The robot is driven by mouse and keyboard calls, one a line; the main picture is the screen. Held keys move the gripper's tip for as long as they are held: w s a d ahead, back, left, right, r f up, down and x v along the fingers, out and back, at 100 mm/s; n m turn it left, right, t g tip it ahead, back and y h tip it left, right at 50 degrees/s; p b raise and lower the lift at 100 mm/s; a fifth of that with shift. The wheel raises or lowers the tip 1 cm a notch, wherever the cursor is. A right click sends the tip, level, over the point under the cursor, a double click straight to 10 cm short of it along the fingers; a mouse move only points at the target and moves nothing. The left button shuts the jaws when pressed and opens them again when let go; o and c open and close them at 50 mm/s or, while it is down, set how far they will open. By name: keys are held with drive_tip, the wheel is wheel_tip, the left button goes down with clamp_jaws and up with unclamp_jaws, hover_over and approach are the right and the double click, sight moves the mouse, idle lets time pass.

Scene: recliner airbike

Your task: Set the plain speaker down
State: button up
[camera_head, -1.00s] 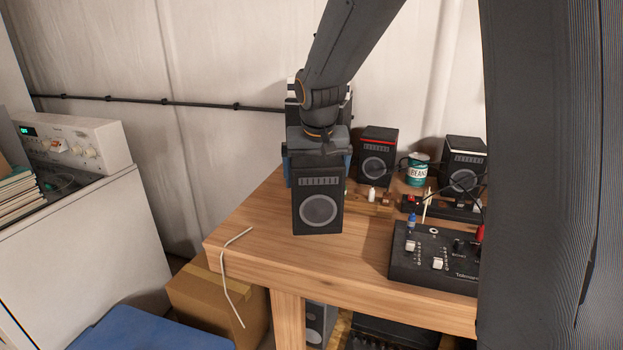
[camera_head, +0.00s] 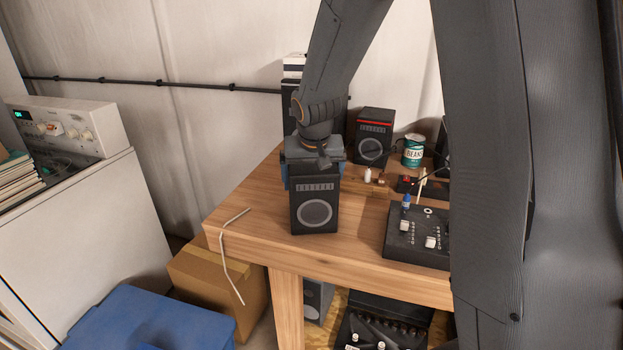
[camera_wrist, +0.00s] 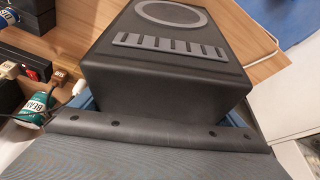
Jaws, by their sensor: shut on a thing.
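The plain speaker (camera_head: 315,213) is a black box with a round grey cone and a slotted strip, and no coloured stripe shows on it. It is upright at the left part of the wooden table (camera_head: 262,226), near the front edge. My gripper (camera_head: 314,170) is shut on its upper part from above. In the wrist view the speaker (camera_wrist: 165,75) fills the middle, with blue finger parts showing at its sides. Its base appears at the tabletop, but I cannot tell whether it bears its full weight there.
A red-striped speaker (camera_head: 372,138) and a green can (camera_head: 413,150) stand behind to the right. A mixer (camera_head: 418,238) lies right of the held speaker. A bent pale stick (camera_head: 228,256) hangs over the table's left front edge. Bare tabletop lies left of the speaker.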

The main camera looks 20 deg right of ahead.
drive_tip(key=o, duration=1.6)
drive_tip(key=shift+f, duration=0.1)
drive_tip(key=b+v, duration=0.2)
drive_tip(key=v, duration=1)
drive_tip(key=shift+s+a, duration=0.1)
